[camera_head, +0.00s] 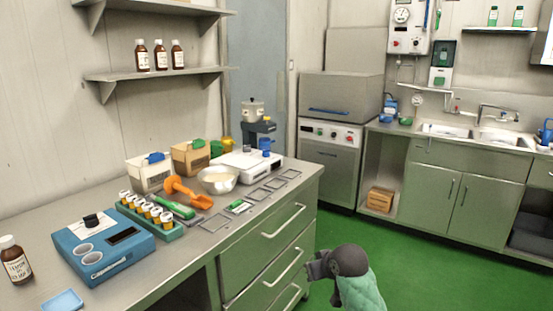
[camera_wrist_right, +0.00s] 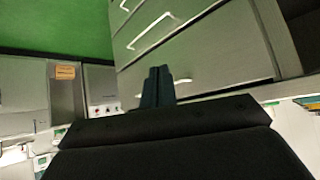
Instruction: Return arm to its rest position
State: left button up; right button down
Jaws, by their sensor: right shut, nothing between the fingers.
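My right gripper (camera_head: 318,267) shows at the bottom of the head view, in front of the drawers and over the green floor. In the right wrist view its two dark fingers (camera_wrist_right: 158,86) are together, with nothing between them. A green-sleeved part of my right arm (camera_head: 360,292) rises from the bottom edge of the head view. The gripper is beside the bench (camera_head: 215,240), lower than its top. Whether it touches the drawer front cannot be told. My left gripper is in neither view.
The bench top holds a blue device (camera_head: 100,248), a vial rack (camera_head: 150,218), an orange scoop (camera_head: 188,193), a metal bowl (camera_head: 217,180) and a white scale (camera_head: 250,163). Drawer handles (camera_head: 283,221) stick out from the bench front. Green floor (camera_head: 400,262) is open to the right, before the sink cabinets (camera_head: 455,190).

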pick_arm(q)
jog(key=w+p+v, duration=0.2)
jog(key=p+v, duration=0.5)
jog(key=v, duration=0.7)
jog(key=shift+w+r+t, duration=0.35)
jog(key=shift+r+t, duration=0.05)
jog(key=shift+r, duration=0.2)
pick_arm(e)
jog(key=s+d+f+g, duration=0.1)
jog(key=s+f, duration=0.4)
jog(key=s, duration=0.9)
jog(key=s+d+f+m+g+h, duration=0.1)
jog(key=s+f+g, duration=0.2)
jog(key=s, duration=1.2)
jog(key=s+d+f+g, duration=0.1)
jog(key=s+f+g, duration=0.1)
jog(key=s+f, duration=0.6)
jog(key=s, duration=0.7)
jog(key=shift+m+h, duration=0.4)
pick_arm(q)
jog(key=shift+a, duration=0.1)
